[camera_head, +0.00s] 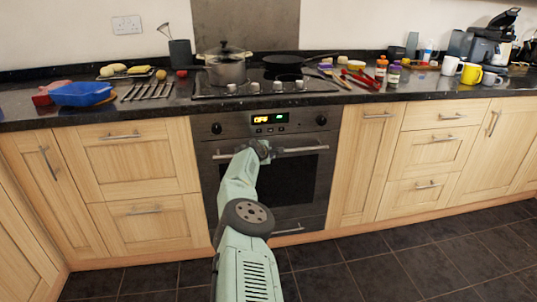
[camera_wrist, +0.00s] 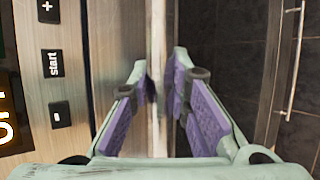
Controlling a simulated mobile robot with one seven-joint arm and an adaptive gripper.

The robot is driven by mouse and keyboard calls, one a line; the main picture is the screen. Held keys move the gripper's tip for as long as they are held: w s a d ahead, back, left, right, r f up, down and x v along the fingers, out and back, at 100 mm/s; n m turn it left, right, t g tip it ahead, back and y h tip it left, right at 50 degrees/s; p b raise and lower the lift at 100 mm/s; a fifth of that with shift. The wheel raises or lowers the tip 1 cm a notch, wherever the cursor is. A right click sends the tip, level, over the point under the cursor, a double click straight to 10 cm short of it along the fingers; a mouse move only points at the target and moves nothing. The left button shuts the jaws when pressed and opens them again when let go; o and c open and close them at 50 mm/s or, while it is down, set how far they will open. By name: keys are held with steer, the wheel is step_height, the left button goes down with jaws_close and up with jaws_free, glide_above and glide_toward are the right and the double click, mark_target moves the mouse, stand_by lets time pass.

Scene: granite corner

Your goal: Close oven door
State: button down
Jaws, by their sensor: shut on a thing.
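The oven (camera_head: 255,182) has a dark glass door (camera_head: 287,185) that stands upright below the control panel. I cannot tell whether a small gap is left at its top edge. A pale horizontal bar handle (camera_head: 302,150) runs across the top of the door. My gripper (camera_head: 262,150) is at the left half of this handle, with my arm hiding the door's left part. In the wrist view, the handle (camera_wrist: 157,30) runs between the two purple-padded fingers of my gripper (camera_wrist: 163,85), which is shut on it.
The control panel (camera_head: 268,122) with knobs and a lit display is just above the door. A pot (camera_head: 225,70) and a pan (camera_head: 285,60) stand on the hob. Wooden cabinets flank the oven. The dark tiled floor (camera_head: 400,265) in front is clear.

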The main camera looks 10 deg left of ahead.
steer(key=shift+w+a+r, duration=0.15)
steer(key=shift+w+r, duration=0.1)
steer(key=shift+r, duration=0.35)
steer(key=c, duration=1.9)
jaws_free()
steer(key=o, duration=0.4)
steer(key=shift+f, duration=0.25)
steer(key=shift+f, duration=0.1)
steer(key=shift+s, duration=0.1)
